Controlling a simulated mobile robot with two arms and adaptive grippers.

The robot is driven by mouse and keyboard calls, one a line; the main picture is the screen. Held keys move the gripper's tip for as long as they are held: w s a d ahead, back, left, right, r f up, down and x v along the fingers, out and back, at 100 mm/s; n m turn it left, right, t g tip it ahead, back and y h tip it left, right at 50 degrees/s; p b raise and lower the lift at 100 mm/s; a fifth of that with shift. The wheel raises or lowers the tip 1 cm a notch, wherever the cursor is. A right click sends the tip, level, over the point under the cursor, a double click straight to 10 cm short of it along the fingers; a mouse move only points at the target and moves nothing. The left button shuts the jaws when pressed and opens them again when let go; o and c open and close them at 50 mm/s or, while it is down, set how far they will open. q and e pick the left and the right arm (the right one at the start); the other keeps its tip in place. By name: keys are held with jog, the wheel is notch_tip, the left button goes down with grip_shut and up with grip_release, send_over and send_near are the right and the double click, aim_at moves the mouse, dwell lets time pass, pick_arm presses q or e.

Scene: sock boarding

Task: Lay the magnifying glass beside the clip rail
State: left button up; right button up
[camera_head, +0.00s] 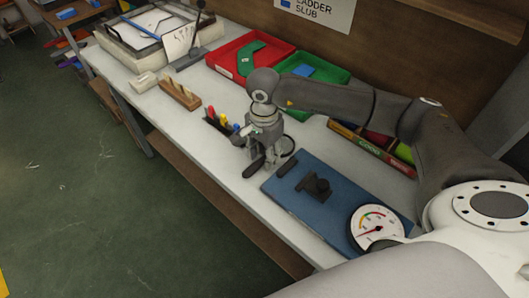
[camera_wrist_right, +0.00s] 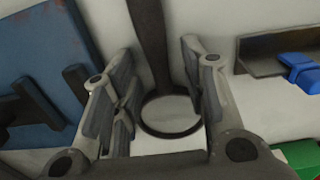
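The magnifying glass lies on the pale bench; its dark ring (camera_head: 288,146) shows just right of my right gripper (camera_head: 262,155), and its dark handle shows at the lower left of the fingers. In the wrist view the ring (camera_wrist_right: 170,132) and handle lie between the spread fingers of my right gripper (camera_wrist_right: 158,85), with gaps at both sides. The clip rail (camera_head: 212,123), dark with blue, yellow and red clips, is left of the gripper. Part of the rail (camera_wrist_right: 262,62) and a blue clip show at the right of the wrist view. My left gripper is out of view.
A blue board (camera_head: 290,208) with a dark fixture and a round gauge (camera_head: 377,228) is at the right. A red tray (camera_head: 224,60) and a green tray (camera_head: 330,77) stand behind. A wooden block (camera_head: 180,94) stands farther left. Bare bench lies around the clip rail.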

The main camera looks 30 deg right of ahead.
aim_at(264, 157)
jog(key=shift+r, duration=0.25)
notch_tip(264, 157, up, 12)
jog(key=b, duration=0.1)
